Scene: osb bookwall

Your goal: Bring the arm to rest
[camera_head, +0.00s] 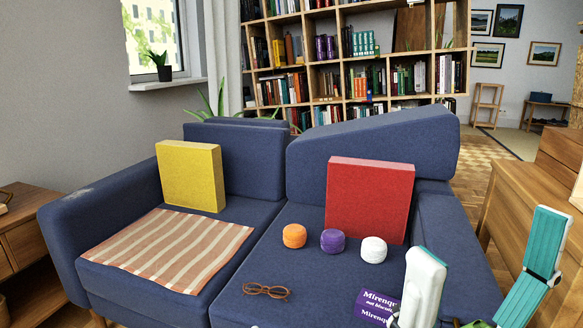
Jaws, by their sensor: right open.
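My right gripper (490,236) is at the lower right, close to the camera. Its two white fingers with teal inner pads stand wide apart, pointing up, and nothing shows held between them. It appears in front of the right part of the blue sofa (250,235) and partly covers a purple package (374,305) with white lettering on the seat. My left gripper is out of view.
On the sofa are a yellow cushion (190,176), a red cushion (369,198), a striped cloth (170,248), orange (294,236), purple (332,241) and white (373,250) round items, and brown glasses (266,290). A wooden cabinet (535,195) stands at right.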

